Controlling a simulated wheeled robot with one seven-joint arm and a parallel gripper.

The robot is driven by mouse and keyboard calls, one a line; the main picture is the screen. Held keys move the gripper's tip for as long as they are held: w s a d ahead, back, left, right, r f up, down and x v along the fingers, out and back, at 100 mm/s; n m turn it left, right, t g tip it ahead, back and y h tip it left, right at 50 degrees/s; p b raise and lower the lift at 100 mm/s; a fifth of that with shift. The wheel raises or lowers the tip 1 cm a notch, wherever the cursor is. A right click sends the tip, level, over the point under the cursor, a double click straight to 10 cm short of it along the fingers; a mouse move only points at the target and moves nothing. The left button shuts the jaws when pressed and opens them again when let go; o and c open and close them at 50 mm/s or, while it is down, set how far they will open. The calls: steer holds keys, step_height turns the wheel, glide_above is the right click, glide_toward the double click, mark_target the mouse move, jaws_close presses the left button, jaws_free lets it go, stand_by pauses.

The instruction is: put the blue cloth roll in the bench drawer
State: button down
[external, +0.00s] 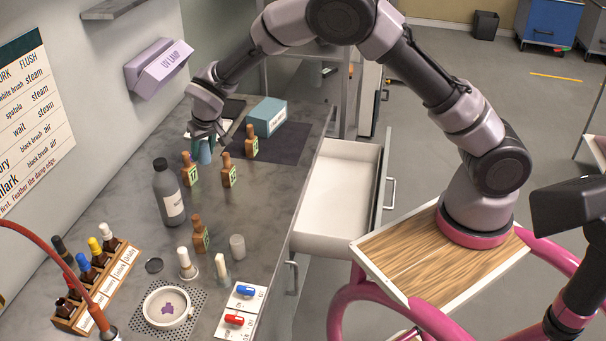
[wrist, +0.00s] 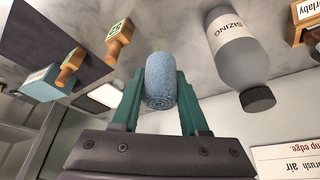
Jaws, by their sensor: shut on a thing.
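The blue cloth roll (wrist: 160,80) is held between the two green fingers of my gripper (wrist: 157,100) in the wrist view. In the external view the roll (external: 204,153) shows below my gripper (external: 206,140), over the far part of the grey bench. I cannot tell whether the roll touches the bench top. The bench drawer (external: 340,195) is pulled open on the right side of the bench, and its white inside looks empty. My gripper is to the left of the drawer and above its level.
Wooden stamps (external: 229,172) stand close to my gripper, with a grey sizing bottle (external: 168,195) nearer the camera. A teal box (external: 266,117) sits on a dark mat (external: 285,143) at the right.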

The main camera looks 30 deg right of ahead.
steer(key=w+d, duration=0.1)
steer(key=d, duration=1)
glide_above(325, 225)
steer(key=s, duration=0.2)
steer(key=f, duration=3.6)
steer(key=shift+w+d+f, duration=0.1)
steer(key=shift+w+f, duration=0.15)
steer(key=shift+f, duration=0.1)
steer(key=shift+f, duration=0.15)
steer(key=shift+c, duration=2.4)
jaws_free()
steer(key=shift+o, duration=0.3)
